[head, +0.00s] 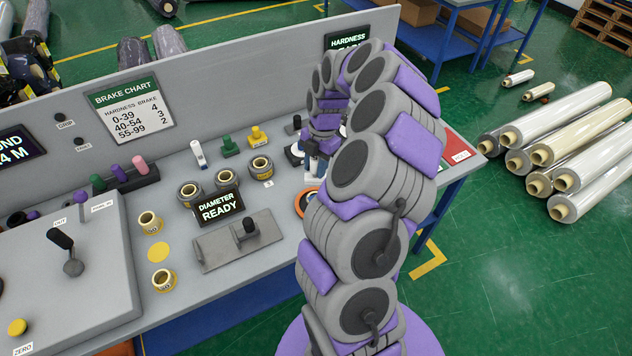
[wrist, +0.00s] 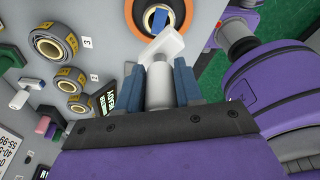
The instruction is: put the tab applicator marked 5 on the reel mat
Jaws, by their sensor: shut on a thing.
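My gripper (wrist: 170,88) is shut on a white tab applicator (wrist: 160,48) with a round grip between the blue fingers and a wider white head beyond them. No number shows on it. In the head view my gripper (head: 313,162) is over the right part of the bench, partly hidden by my arm. I cannot tell whether the held applicator touches anything.
Several dark rolls with yellow tape (head: 190,192) stand by the diameter display (head: 217,207). A grey panel (head: 230,80) backs the bench. A yellow disc (head: 158,252) lies at the left.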

